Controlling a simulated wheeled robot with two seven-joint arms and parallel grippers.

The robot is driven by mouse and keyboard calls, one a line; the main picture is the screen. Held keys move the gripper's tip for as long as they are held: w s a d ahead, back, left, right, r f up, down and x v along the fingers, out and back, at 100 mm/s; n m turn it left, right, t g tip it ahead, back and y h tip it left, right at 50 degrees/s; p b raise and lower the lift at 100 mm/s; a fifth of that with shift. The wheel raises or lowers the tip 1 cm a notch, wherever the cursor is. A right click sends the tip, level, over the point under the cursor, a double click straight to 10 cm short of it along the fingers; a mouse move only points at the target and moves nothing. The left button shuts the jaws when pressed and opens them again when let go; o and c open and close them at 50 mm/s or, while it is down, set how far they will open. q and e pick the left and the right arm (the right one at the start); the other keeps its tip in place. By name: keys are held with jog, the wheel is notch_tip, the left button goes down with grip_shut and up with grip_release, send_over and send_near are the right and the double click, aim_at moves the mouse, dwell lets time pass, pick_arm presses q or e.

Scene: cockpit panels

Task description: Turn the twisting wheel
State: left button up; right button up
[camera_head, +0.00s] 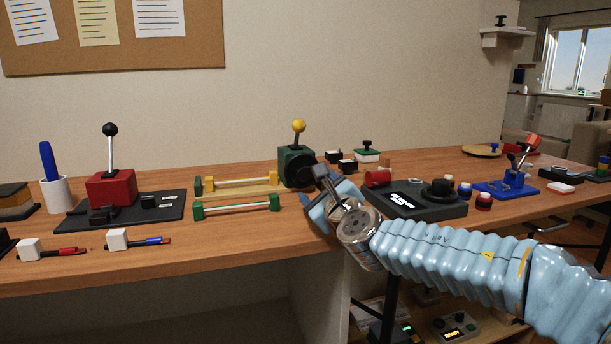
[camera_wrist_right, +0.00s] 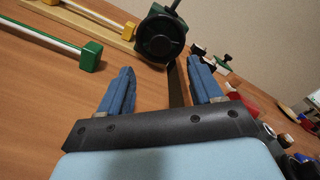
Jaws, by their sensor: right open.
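A dark green box (camera_head: 297,167) with a yellow-topped lever stands on the table near the middle of the head view. A black round wheel (camera_wrist_right: 160,37) is on its facing side, and it is partly covered in the head view. My right gripper (camera_head: 322,190) is just in front of this box, at its right. In the right wrist view, its two blue fingers (camera_wrist_right: 161,68) are apart with nothing between them. The wheel lies beyond the fingertips, between their directions, and seems apart from them. My left gripper is not in view.
A black panel (camera_head: 400,206) with a dark knob lies right of the gripper. Green (camera_head: 237,208) and yellow (camera_head: 237,184) handle bars lie to the left. A red lever box (camera_head: 111,188) stands further left. Small black blocks (camera_head: 347,166) sit behind the gripper.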

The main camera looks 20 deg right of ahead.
aim_at(305, 174)
jog(key=w, duration=0.9)
jog(key=shift+w+a+p, duration=0.1)
jog(key=shift+a+p, duration=0.05)
jog(key=shift+p, duration=0.25)
jog(key=shift+c, duration=0.2)
jog(key=c, duration=1)
